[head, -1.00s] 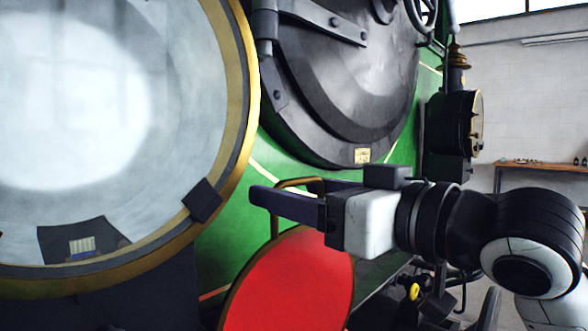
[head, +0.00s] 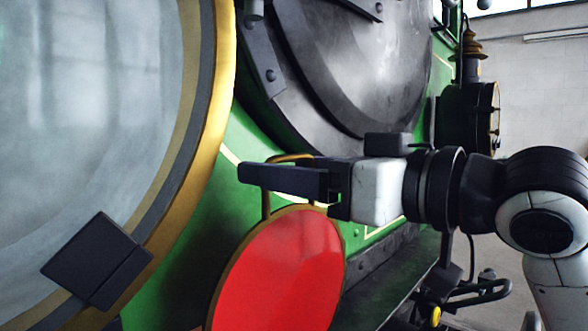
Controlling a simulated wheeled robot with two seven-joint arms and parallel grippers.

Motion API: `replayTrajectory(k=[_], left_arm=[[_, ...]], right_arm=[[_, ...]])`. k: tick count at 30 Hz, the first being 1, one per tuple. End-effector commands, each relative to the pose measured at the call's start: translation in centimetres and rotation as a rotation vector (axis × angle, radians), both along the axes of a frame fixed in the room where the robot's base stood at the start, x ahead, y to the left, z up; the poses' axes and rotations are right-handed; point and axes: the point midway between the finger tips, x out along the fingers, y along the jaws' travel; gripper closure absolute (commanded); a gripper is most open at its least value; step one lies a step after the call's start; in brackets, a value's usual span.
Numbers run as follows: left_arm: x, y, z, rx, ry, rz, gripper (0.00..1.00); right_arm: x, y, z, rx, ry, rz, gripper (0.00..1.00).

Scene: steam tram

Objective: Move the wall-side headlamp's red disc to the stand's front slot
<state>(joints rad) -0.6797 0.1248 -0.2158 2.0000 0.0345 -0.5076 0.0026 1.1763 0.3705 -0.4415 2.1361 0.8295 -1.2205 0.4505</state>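A red disc (head: 278,272) with a brass rim hangs upright below my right gripper, its lower edge cut off by the frame. Its brass loop handle (head: 266,204) rises from the top and passes behind the near dark finger. My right gripper (head: 285,178) reaches in from the right and appears shut on this handle; the far finger is mostly hidden. A large headlamp (head: 211,125) with a brass rim and pale glass fills the left, close by. A smaller, farther headlamp (head: 490,112) shows at the right. My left gripper and the stand are not in view.
The tram's green front (head: 232,197) and round dark smokebox door (head: 370,75) stand behind the gripper. A dark square clip (head: 97,261) sits on the large headlamp's rim. A black fitting with a yellow part (head: 436,315) is at the lower right. A pale wall lies beyond.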

Motion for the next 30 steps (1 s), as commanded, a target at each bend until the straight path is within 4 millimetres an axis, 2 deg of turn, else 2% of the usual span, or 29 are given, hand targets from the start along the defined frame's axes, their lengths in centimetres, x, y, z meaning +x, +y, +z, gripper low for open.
replayTrajectory(k=[10, 21, 30], left_arm=[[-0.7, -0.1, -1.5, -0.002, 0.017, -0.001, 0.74], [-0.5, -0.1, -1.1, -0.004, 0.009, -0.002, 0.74], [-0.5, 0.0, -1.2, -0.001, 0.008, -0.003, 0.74]], right_arm=[[1.7, 1.8, -0.8, 0.002, -0.004, 0.002, 0.83], [3.0, 3.0, -1.8, 0.002, -0.004, 0.0, 0.83], [3.1, 3.2, -2.0, 0.001, -0.004, 0.0, 0.83]])
